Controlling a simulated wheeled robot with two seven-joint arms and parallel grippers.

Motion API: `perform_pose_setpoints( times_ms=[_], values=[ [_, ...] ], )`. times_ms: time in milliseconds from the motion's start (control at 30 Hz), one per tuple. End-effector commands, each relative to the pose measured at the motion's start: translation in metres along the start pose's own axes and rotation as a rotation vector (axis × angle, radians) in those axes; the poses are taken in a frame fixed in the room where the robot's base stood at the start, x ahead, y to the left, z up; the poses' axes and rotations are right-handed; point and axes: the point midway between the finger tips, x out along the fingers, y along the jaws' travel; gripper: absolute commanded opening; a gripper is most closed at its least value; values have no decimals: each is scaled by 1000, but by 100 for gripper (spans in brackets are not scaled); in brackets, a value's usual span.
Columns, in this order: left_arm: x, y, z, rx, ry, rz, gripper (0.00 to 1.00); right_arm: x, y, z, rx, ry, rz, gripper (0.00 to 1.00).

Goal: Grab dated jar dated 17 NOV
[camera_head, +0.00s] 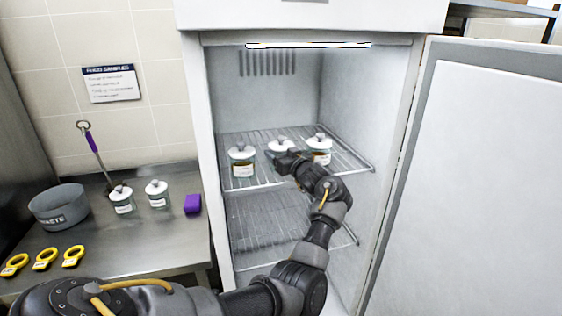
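Three lidded jars stand on the upper wire shelf of the open fridge: a left jar (242,161), a middle jar (279,146) and a right jar (319,149). Each has a white lid with a grey knob. Labels show on the left and right jars, but the dates are too small to read. My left gripper (284,160) is inside the fridge, just in front of the middle jar and covering its lower part. I cannot tell whether its fingers are open or touching the jar. Two more labelled jars, one (122,200) and another (158,194), stand on the steel counter. My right gripper is out of view.
A grey waste tub (60,207), a purple sponge-like block (192,204) and several yellow rings (45,258) are on the steel counter (150,240). The fridge door (480,190) stands open at right. The lower wire shelf (262,222) looks empty.

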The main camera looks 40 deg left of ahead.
Motion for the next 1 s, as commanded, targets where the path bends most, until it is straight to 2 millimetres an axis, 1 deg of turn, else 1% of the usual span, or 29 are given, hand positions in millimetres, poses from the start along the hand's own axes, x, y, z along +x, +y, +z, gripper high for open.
perform_pose_setpoints(
  times_ms=[33,200,233,533,667,767,833,967,1000],
  values=[
    [0,0,0,0,0,0,60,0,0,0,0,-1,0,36],
    [0,0,0,0,0,0,38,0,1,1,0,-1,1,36],
    [0,0,0,0,0,0,35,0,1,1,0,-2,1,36],
    [0,0,-3,-3,3,0,35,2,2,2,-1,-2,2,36],
    [0,0,-11,-5,4,0,35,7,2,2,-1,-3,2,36],
    [0,0,-23,-7,5,-1,35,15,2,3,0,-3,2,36],
    [-2,1,-34,-8,5,0,35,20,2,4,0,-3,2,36],
    [-24,2,-58,-9,5,3,35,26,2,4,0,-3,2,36],
    [-31,2,-67,-11,5,2,35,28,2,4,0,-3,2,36]
  ],
)
